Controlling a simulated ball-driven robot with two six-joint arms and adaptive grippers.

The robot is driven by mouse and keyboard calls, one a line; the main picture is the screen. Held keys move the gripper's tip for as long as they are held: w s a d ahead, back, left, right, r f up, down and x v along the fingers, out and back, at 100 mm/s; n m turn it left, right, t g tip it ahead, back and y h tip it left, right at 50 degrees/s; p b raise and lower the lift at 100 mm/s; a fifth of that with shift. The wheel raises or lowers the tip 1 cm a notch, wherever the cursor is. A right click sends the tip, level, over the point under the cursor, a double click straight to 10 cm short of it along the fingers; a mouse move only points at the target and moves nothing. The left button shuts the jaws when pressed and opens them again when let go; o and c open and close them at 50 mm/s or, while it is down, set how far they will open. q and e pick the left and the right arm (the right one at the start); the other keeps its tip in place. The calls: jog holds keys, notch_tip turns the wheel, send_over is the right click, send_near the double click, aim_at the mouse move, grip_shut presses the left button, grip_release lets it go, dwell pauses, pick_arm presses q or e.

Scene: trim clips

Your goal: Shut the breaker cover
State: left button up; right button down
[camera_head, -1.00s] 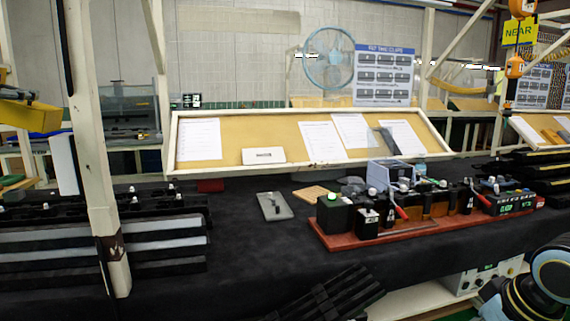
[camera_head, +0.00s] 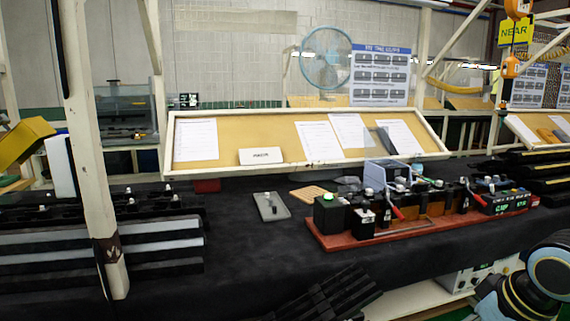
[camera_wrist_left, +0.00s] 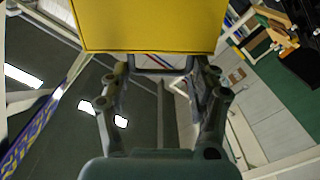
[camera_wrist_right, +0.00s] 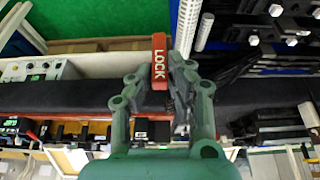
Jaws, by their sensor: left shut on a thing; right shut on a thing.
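A fixture on a red base (camera_head: 380,237) stands on the black table in the head view. A blue-grey box-like part (camera_head: 385,172) sits at its back; I cannot tell whether it is the breaker cover. Red-handled levers (camera_head: 397,212) rise from the fixture. My left gripper (camera_wrist_left: 160,75) is shut on a yellow block-shaped thing, which fills the top of the left wrist view (camera_wrist_left: 150,25) and shows at the head view's left edge (camera_head: 24,143). My right gripper (camera_wrist_right: 160,88) is shut on a red tag marked LOCK (camera_wrist_right: 160,60). Its fingers are not clear in the head view.
A grey plate (camera_head: 271,206) and a tan pad (camera_head: 307,193) lie left of the fixture. A white post (camera_head: 95,190) and stacked black trim strips (camera_head: 150,250) stand at left. A sloped board with papers (camera_head: 230,140) is behind.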

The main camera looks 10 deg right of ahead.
jog(key=shift+r, duration=0.25)
jog(key=shift+r+p, duration=0.2)
jog(key=shift+p, duration=0.2)
pick_arm(q)
notch_tip(320, 180, down, 8)
jog(key=d+n, duration=0.3)
jog(key=n, duration=0.7)
jog(key=shift+w+n, duration=0.15)
jog(key=shift+n, duration=0.25)
pick_arm(e)
jog(key=shift+r, duration=0.1)
pick_arm(q)
jog(key=o, duration=1.3)
jog(key=shift+o, duration=1)
jog(key=shift+f, duration=0.2)
